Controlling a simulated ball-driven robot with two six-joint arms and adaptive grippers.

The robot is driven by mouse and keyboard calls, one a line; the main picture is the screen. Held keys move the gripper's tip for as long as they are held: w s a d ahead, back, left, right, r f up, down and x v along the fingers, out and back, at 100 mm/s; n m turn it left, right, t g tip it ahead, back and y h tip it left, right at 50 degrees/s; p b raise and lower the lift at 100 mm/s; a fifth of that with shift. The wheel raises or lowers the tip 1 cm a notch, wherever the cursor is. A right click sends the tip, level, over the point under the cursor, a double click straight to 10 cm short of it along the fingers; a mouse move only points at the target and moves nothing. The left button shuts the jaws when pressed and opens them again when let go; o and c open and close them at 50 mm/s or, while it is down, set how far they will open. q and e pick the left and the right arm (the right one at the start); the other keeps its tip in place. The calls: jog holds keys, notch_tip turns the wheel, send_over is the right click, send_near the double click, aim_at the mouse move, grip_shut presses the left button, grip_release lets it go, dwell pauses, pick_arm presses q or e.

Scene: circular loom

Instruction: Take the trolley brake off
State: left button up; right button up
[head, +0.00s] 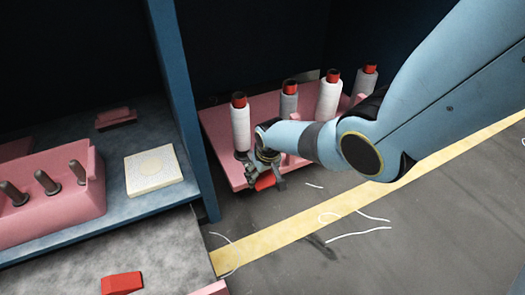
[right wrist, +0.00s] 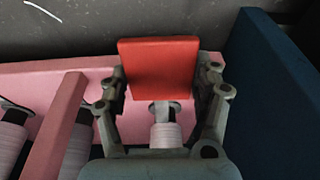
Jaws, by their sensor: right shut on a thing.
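The pink trolley (head: 222,122) stands low on the floor and carries several bobbins with red tops. A red brake pedal or lever (head: 265,182) is at its near edge, and it also shows as a flat red plate in the right wrist view (right wrist: 158,70). My right gripper (head: 266,178) reaches down to it from the right. In the right wrist view its fingers (right wrist: 160,88) stand on both sides of the red plate, shut on it. The lever's lower end is hidden behind the gripper. My left gripper is not in view.
A blue post (head: 180,100) stands just left of the trolley. A blue bench (head: 125,205) with a pink peg block (head: 90,205) and a cream pad (head: 153,170) is on the left. Loose white threads lie on the grey floor near the yellow strip (head: 300,225).

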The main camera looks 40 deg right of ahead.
jog(key=shift+w+d+r, duration=0.1)
jog(key=shift+w+r, duration=0.2)
jog(key=shift+w, duration=0.05)
dwell(0.5)
jog(key=o, duration=1.4)
jog(key=shift+o, duration=1.7)
jog(key=shift+s+f, duration=0.15)
jog(key=shift+s, duration=0.05)
jog(key=v, duration=1.2)
